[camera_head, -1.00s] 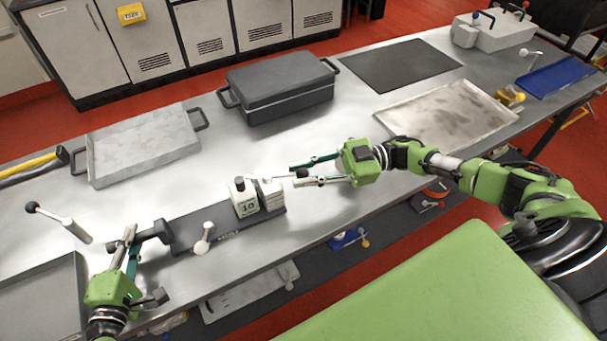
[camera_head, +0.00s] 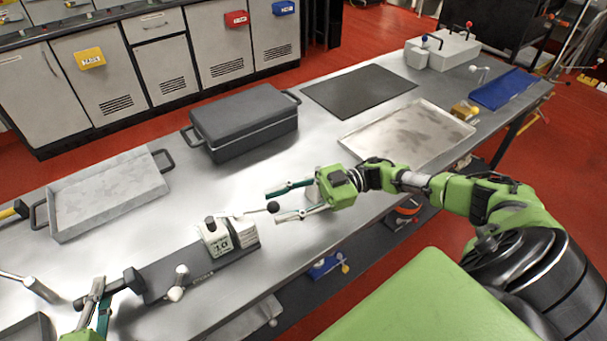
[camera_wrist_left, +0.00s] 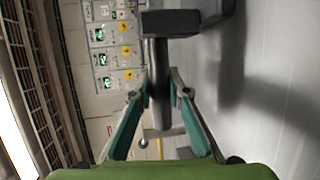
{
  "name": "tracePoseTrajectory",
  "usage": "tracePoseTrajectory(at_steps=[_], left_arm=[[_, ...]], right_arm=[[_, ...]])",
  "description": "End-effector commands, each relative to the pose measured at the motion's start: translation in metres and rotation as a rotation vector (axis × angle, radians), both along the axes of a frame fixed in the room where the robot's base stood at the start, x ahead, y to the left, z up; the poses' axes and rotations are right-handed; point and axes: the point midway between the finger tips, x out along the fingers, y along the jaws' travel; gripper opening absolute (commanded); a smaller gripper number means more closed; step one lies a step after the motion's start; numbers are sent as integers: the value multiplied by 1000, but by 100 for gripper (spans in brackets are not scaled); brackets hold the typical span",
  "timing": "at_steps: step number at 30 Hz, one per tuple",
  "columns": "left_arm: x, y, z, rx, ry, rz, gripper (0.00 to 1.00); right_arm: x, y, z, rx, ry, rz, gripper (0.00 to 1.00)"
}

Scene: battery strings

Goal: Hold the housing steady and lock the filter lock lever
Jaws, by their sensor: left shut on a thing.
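The housing (camera_head: 218,238) is a small white box labelled 10 on a dark base plate (camera_head: 190,269). A thin lever sticks out from its top to the right and ends in a black knob (camera_head: 273,207). The knob lies between or in front of the fingertips of my right gripper (camera_head: 272,204), which is open. My left gripper (camera_head: 97,292) is shut on the dark handle (camera_head: 121,284) at the plate's left end. The left wrist view shows its two teal fingers (camera_wrist_left: 160,90) on either side of the handle's dark bar (camera_wrist_left: 158,58).
A grey lidded case (camera_head: 245,118), a metal tray (camera_head: 110,192) and another tray (camera_head: 405,135) stand on the steel bench. A small white-grey lever (camera_head: 177,283) stands on the base plate left of the housing. A black mat (camera_head: 358,90) lies behind.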

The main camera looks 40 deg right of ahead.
Motion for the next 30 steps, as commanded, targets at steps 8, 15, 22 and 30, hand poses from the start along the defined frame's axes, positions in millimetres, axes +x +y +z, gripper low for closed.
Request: tracePoseTrajectory(at_steps=[8,15,22,30], left_arm=[[-4,-1,-11,4,24,-7,0],[-4,-1,-11,4,24,-7,0],[-4,-1,-11,5,23,-7,0],[-4,-1,-11,4,24,-7,0]], right_arm=[[-14,-60,-1,-3,0,-5,38],[-23,-93,0,-1,-2,-3,38],[-26,-100,0,0,-2,-1,38],[-26,-97,1,9,1,3,12]])
